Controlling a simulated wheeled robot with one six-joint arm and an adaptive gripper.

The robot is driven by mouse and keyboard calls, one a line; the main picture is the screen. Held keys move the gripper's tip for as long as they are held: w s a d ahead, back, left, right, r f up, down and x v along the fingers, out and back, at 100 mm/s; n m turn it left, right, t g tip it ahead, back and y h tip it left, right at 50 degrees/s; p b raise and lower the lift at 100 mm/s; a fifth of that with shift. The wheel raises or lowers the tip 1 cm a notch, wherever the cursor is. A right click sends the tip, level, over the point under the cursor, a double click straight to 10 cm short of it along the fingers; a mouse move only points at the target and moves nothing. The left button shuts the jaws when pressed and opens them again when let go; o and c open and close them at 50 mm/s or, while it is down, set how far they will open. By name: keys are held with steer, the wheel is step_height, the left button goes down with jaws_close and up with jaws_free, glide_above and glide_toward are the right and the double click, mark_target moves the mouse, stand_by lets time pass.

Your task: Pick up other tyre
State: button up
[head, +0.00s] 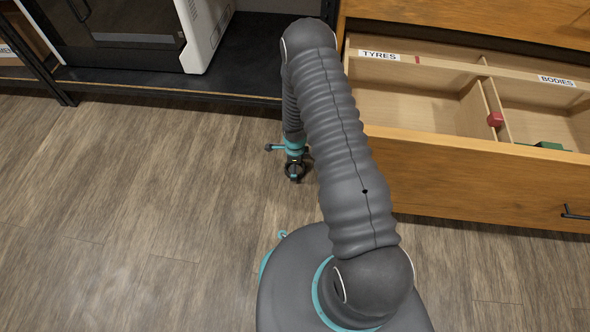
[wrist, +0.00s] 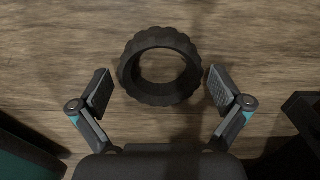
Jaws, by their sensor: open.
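A black knobbly tyre (wrist: 160,96) lies flat on the wooden floor in the wrist view, its hole showing floor. My gripper (wrist: 159,90) is open, with one finger on the left of the tyre and one on the right. Small gaps show between the fingers and the tyre. In the head view my gripper (head: 295,177) points down at the floor, left of the open drawer. The tyre is a small dark ring (head: 294,165) there, mostly hidden by my gripper.
An open wooden drawer (head: 440,185) stands at the right, with a compartment labelled TYRES (head: 410,95) and another labelled BODIES (head: 540,105). A dark shelf (head: 180,87) with a white and black appliance (head: 205,35) is behind. The floor (head: 130,190) to the left is clear.

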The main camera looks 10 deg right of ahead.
steer(key=shift+f, duration=0.2)
steer(key=c, duration=0.9)
